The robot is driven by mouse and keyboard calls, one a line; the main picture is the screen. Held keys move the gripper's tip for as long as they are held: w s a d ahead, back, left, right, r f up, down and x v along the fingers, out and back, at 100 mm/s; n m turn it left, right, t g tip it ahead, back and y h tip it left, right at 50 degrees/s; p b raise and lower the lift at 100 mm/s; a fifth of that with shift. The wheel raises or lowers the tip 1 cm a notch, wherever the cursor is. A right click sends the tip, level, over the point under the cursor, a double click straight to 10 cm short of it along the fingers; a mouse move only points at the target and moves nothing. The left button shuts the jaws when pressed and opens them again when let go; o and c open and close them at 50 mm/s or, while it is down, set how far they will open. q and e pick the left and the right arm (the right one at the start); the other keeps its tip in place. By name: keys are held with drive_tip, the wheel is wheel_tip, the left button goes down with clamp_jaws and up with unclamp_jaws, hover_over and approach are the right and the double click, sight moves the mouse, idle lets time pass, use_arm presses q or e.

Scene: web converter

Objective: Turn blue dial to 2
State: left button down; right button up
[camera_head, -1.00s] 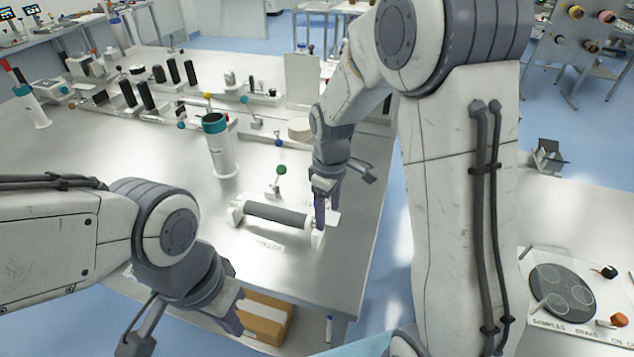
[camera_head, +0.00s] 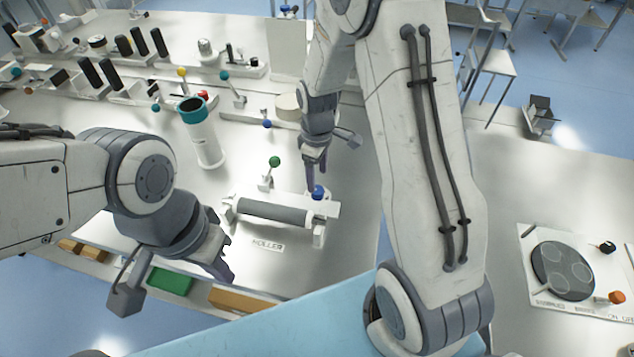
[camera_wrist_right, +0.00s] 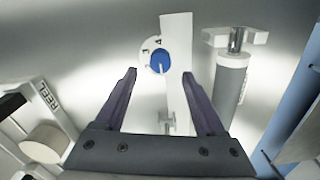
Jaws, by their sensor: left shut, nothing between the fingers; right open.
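The blue dial (camera_head: 318,192) sits at the back right end of the roller unit in the head view. My right gripper (camera_head: 313,178) points down just above the dial. In the right wrist view its open fingers (camera_wrist_right: 160,73) stand apart on either side of the dial's line, and I cannot tell contact. My left gripper (camera_head: 222,268) is shut and empty, in front of the table's front edge.
The grey roller (camera_head: 273,212) lies beside the dial, with a green-knobbed lever (camera_head: 274,162) behind it. A white cylinder with a teal rim (camera_head: 202,135) stands at the left. A side panel (camera_head: 590,278) with a dark disc is at the right.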

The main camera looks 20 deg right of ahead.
sight(317, 190)
drive_tip(key=shift+f+p, duration=0.35)
drive_tip(key=shift+f, duration=2.25)
clamp_jaws()
